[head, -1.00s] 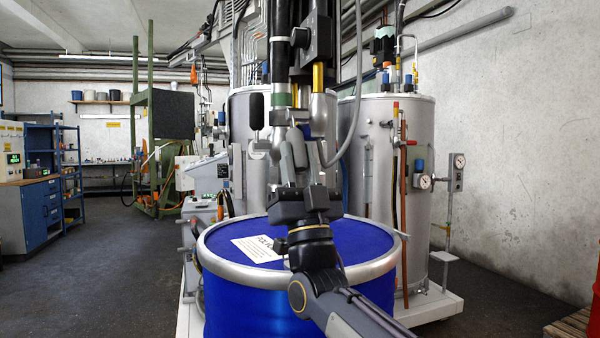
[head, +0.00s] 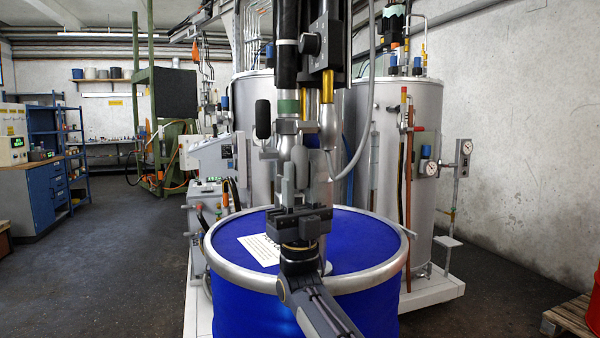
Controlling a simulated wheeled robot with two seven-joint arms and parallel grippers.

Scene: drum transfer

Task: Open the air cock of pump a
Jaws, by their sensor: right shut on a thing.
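Pump gear hangs in the middle of the head view: a dark column with a green band (head: 288,104) and, right of it, a column with brass rods (head: 327,88). A black oval grip (head: 263,118) shows at its left side. My right gripper (head: 295,172) points upward in front of the silver lower part of this gear, above the blue drum (head: 350,240). Its fingers are closed on a small part that they mostly hide; it appears to be the air cock. I cannot make out the cock's angle. My left gripper is not in view.
Silver tanks (head: 425,120) with gauges (head: 428,167) stand behind. A grey control box (head: 208,155) is at left. Floor is free at left.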

